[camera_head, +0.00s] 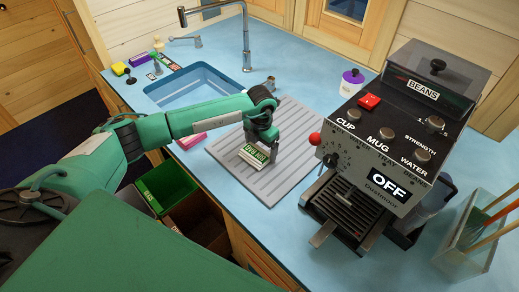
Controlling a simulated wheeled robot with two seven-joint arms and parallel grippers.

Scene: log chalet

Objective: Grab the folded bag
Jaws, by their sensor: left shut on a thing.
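The folded bag (255,154) is a small pale packet with a green label. It shows at the grey ribbed draining board (290,156), right of the sink. My left gripper (262,139) reaches in from the left and points down, shut on the bag from above. Its fingers cover part of the bag's upper edge. I cannot tell whether the bag touches the board or hangs just above it. My right gripper is not in view.
A coffee machine (385,150) stands right of the board, with a clear bin of sticks (468,240) beyond it. The sink (195,85) and tap (245,35) are behind my left arm. Open green (165,183) and brown bins sit below the counter edge. A purple-lidded jar (352,82) stands at the back.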

